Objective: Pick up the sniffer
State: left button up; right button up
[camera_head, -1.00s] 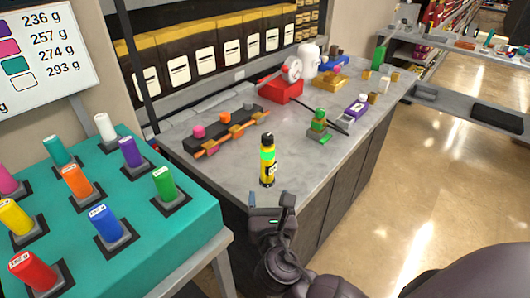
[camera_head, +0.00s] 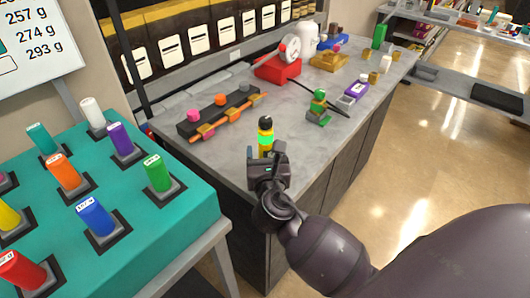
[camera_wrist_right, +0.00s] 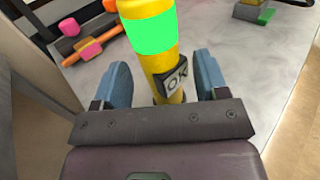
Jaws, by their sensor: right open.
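The sniffer appears to be the yellow upright tool with a black top and a glowing green band (camera_head: 265,139), standing on the grey counter near its front edge. In the right wrist view, the blue fingers (camera_wrist_right: 162,85) are apart, one on each side of the sniffer, with gaps visible. My left gripper is not in view.
A dark rack (camera_head: 217,115) with pink, orange and grey knobs lies left on the counter. A green item (camera_head: 319,106) stands to the right, with a red scale (camera_head: 278,67) behind. A teal stand (camera_head: 180,215) with coloured blocks is at left.

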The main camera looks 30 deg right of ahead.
aim_at(265, 145)
jog(key=shift+x, duration=1.85)
jog(key=shift+f, duration=0.1)
jog(key=shift+c, duration=0.5)
grip_shut()
